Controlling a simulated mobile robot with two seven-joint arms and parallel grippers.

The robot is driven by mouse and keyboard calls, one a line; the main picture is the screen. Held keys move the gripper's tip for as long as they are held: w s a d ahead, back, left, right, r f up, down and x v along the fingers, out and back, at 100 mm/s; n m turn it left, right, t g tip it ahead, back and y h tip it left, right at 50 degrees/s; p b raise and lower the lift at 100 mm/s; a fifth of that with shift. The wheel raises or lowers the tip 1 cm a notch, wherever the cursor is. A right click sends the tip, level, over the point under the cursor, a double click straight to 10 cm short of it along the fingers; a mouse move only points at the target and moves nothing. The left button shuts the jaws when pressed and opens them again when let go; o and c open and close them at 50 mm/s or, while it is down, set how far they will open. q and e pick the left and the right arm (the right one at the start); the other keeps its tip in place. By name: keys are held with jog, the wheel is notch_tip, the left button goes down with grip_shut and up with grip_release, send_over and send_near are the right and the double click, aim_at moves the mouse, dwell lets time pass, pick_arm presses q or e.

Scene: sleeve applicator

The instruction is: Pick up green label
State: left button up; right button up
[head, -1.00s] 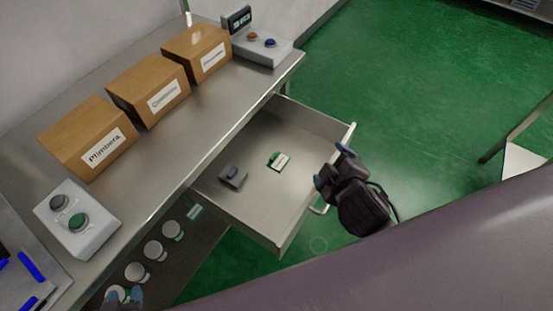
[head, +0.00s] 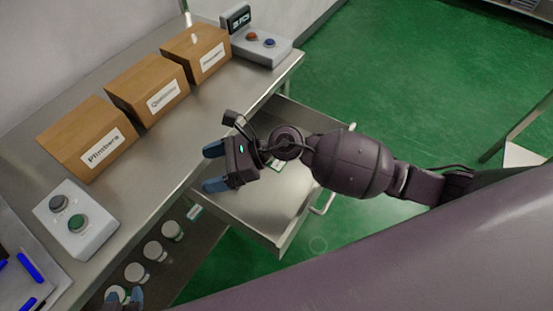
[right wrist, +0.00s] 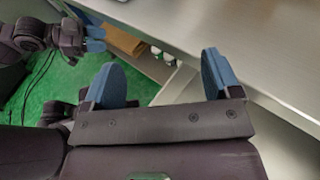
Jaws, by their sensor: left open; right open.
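The open drawer (head: 260,225) under the steel table held a small green-and-white label and a small grey object a second ago; my right arm now covers most of that area, and I cannot clearly make out either. My right gripper (head: 214,168) is open and empty, above the drawer's inner side near the table edge. Its two blue fingers (right wrist: 160,78) show apart in the right wrist view with nothing between them. My left gripper (head: 124,296) is open, low at the bottom left, and also shows in the right wrist view (right wrist: 94,38).
Several cardboard boxes (head: 148,90) with name labels stand along the table (head: 170,145). A button box (head: 72,220) is at the near end, another with a display (head: 262,48) at the far end. White round containers (head: 153,250) and a small tag (head: 194,211) are below.

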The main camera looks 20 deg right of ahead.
jog(key=w+d+f+n+h, duration=0.3)
jog(key=d+f+h, duration=0.1)
jog(key=d+h, duration=0.1)
jog(key=w+d+f+n+g+h, duration=0.1)
jog(key=w+d+f+n+h, duration=0.2)
jog(key=d, duration=0.4)
jog(key=w+d+f+n+g+h+b, duration=0.1)
jog(key=w+d+f+n+h, duration=0.2)
jog(key=d+f+n+h, duration=0.1)
jog(key=shift+w+d+f+h, duration=0.1)
jog(key=shift+d+f+h, duration=0.85)
jog(key=shift+h, duration=0.35)
jog(key=shift+f, duration=0.3)
notch_tip(320, 180, down, 5)
jog(key=shift+r+b, duration=0.1)
jog(key=shift+b, duration=0.45)
jog(key=shift+c, duration=0.2)
jog(key=c, duration=1)
